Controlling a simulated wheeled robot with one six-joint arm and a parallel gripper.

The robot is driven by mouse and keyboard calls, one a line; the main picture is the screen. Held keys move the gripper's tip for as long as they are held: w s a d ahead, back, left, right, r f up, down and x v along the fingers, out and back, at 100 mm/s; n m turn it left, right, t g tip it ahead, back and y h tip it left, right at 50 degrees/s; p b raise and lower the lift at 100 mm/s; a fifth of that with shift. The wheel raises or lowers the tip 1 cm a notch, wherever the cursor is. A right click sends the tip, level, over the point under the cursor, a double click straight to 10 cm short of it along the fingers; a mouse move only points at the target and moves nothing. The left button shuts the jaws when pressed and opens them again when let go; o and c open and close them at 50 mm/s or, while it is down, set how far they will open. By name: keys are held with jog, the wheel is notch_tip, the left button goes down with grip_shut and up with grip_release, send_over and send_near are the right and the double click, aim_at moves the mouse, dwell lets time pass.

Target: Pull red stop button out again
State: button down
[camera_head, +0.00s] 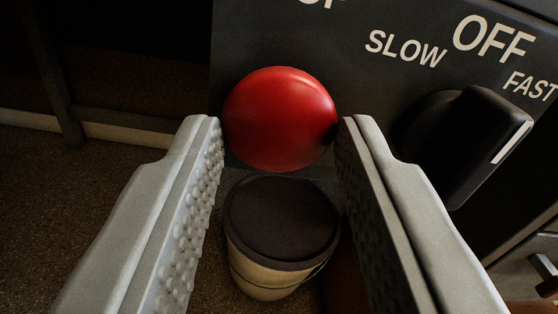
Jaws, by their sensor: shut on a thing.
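The red stop button (280,118) is a round, glossy knob on a dark grey control panel (300,40), in the upper middle of the view. My gripper (280,130) is shut on the button, with one finger at its left side and one at its right. The fingers have studded inner pads. The button's stem and the gap between it and the panel are hidden behind its round head.
A black rotary knob (455,140) with a white mark sits close to the right finger, under the words SLOW, OFF and FAST. A cup with a dark lid (282,220) shows below the button, between the fingers. Speckled floor (60,220) shows at left.

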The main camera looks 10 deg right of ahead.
jog(key=c, duration=0.9)
grip_release()
jog(key=shift+s, duration=0.1)
jog(key=shift+c, duration=0.2)
jog(key=s, duration=1.7)
jog(key=shift+s, duration=0.25)
jog(key=s+d+r, duration=0.1)
jog(key=s+r, duration=0.2)
jog(key=r, duration=0.6)
jog(key=s+d+r+m, duration=0.15)
jog(key=s+r, duration=0.25)
jog(key=r, duration=0.5)
jog(key=s+d+r, duration=0.2)
jog(key=s+r, duration=0.1)
jog(key=r, duration=0.5)
jog(key=s+d+r, duration=0.1)
jog(key=s+r, duration=0.6)
jog(key=s, duration=0.4)
jog(key=s+d+r, duration=0.2)
jog(key=s+r, duration=0.6)
jog(key=s, duration=0.3)
jog(key=shift+s+m+g, duration=0.3)
jog(key=shift+s+m, duration=0.05)
jog(key=shift+s, duration=0.05)
